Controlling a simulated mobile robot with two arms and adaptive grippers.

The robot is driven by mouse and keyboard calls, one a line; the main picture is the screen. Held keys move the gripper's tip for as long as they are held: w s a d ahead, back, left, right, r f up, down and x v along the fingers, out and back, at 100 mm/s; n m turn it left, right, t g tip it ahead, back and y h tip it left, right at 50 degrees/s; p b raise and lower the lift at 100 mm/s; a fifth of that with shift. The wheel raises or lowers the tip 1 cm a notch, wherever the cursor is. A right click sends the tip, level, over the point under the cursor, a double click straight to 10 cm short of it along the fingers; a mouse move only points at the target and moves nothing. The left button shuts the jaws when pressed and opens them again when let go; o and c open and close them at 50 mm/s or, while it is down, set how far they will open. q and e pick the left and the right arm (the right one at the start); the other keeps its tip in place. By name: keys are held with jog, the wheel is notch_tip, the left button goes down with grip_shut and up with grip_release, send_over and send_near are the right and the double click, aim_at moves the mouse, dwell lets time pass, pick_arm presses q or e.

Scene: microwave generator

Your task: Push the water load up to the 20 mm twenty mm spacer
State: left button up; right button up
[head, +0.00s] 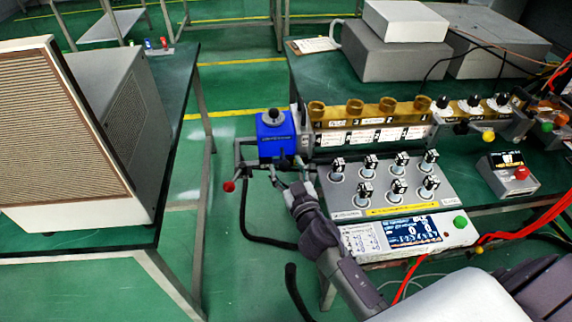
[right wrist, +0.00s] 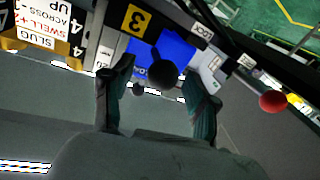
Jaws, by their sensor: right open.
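A blue box (head: 275,135) with a dark round knob on top, which seems to be the water load, stands at the left end of the brass waveguide line. It also shows in the right wrist view (right wrist: 180,48). I cannot pick out the 20 mm spacer for certain. My right gripper (head: 292,179) is open just below and right of the blue box. In the right wrist view my right gripper (right wrist: 160,98) has its two fingers apart, with a dark ball knob (right wrist: 161,74) showing between them. Whether they touch it I cannot tell. My left gripper is not in view.
A red ball on a lever (head: 229,186) sticks out left of the blue box. The waveguide (head: 370,112) runs right along the green bench. A panel of several switches (head: 385,187) and a display unit (head: 405,233) stand in front. Open floor lies left of the bench.

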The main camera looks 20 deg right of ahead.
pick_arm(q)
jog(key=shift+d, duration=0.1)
pick_arm(e)
jog(key=s, duration=0.6)
jog(key=shift+a, duration=0.2)
